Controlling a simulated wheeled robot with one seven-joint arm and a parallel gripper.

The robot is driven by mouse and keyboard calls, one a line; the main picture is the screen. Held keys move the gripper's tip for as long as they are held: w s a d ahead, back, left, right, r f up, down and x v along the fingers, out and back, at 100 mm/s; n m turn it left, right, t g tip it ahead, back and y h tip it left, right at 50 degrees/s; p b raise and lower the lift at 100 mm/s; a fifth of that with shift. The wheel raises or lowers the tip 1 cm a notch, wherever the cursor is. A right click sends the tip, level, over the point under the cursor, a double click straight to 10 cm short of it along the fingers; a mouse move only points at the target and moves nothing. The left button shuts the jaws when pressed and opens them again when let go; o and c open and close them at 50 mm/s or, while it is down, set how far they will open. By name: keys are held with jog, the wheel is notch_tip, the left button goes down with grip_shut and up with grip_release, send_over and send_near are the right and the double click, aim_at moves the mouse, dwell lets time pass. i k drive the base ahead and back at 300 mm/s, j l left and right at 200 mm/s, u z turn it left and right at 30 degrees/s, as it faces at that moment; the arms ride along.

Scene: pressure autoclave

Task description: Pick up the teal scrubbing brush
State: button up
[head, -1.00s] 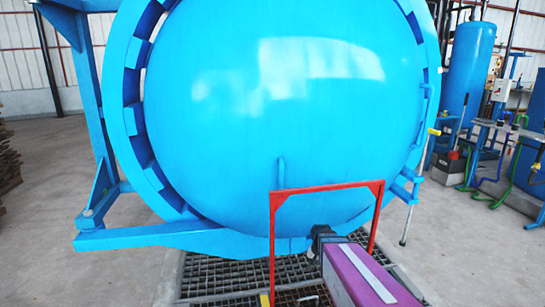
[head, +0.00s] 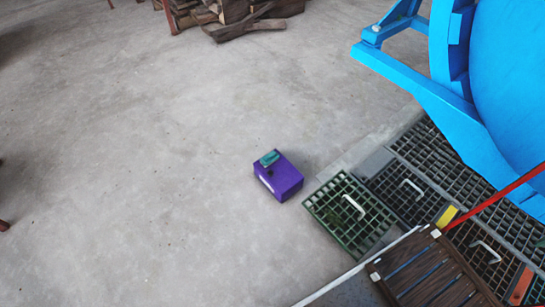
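A small teal object (head: 269,158), which looks like the scrubbing brush, lies on top of a purple box (head: 284,180) near the middle of the head view. It sits at the box's far left edge. A small dark spot shows on the box just below it; I cannot tell what it is. The box stands on the concrete floor. My gripper is not in this view.
A green grate (head: 337,232) with a pale handle lies just right of the box. Dark floor grating (head: 400,206), a red rail (head: 500,193), a brown slatted piece (head: 440,288) and the blue autoclave (head: 520,95) are at right. Timber (head: 245,22) lies at the back.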

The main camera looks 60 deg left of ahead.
aim_at(272, 156)
jog(key=k, duration=0.95)
jog(key=k+u, duration=0.1)
jog(key=u, duration=0.4)
jog(key=k+u, duration=0.15)
jog(key=u, duration=0.35)
jog(key=i+l+u, duration=0.15)
jog(key=u, duration=1.25)
jog(key=k+j, duration=0.15)
jog(key=k, duration=0.15)
jog(key=k+j, duration=0.1)
jog(key=k, duration=0.2)
jog(key=z, duration=0.45)
jog(key=i+j+z, duration=0.45)
jog(key=j, duration=0.15)
jog(key=i+j+z, duration=0.25)
jog(key=k+j, duration=0.05)
jog(key=k, duration=0.05)
